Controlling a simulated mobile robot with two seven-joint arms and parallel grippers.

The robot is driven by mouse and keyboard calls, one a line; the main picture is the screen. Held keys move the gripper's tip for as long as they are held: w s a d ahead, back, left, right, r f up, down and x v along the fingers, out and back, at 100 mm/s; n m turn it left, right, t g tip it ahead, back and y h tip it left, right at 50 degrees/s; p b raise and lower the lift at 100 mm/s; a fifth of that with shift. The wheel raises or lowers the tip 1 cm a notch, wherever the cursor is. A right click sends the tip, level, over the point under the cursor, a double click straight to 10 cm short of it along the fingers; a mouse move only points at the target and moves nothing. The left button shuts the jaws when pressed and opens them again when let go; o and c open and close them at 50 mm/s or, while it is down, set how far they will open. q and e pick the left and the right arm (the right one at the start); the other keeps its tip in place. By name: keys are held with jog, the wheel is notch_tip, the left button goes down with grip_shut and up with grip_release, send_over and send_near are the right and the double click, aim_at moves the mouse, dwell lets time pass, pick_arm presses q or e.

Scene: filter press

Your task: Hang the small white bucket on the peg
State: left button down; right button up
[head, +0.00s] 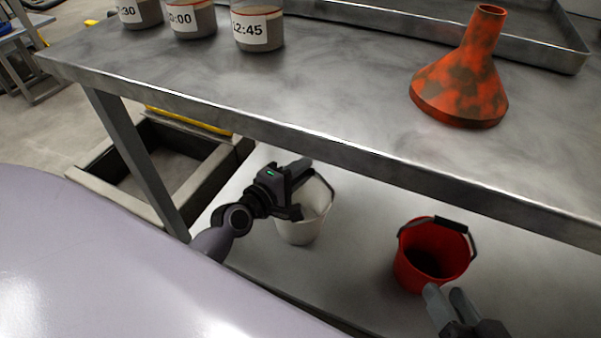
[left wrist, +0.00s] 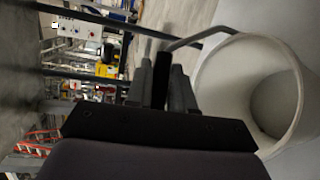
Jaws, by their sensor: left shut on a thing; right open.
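The small white bucket (head: 299,228) is upright on or just above the lower shelf, under the table's front edge. My left gripper (head: 297,188) is at its upper rim and is shut on its handle. In the left wrist view the bucket (left wrist: 204,98) is at the right, and its handle (left wrist: 200,36) runs to the fingertips of my left gripper (left wrist: 165,72). My right gripper (head: 452,298) is open at the bottom right, beside the red bucket. I cannot tell whether the white bucket touches the shelf. No peg can be made out.
A red bucket (head: 408,262) with a dark handle stands on the lower shelf (head: 345,275). The metal tabletop (head: 330,95) overhangs both buckets. On it are an orange stained funnel (head: 470,75), several labelled jars (head: 257,28) and a metal tray (head: 400,28).

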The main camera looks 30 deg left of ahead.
pick_arm(q)
jog(key=shift+f, duration=0.1)
jog(key=c, duration=1)
grip_release()
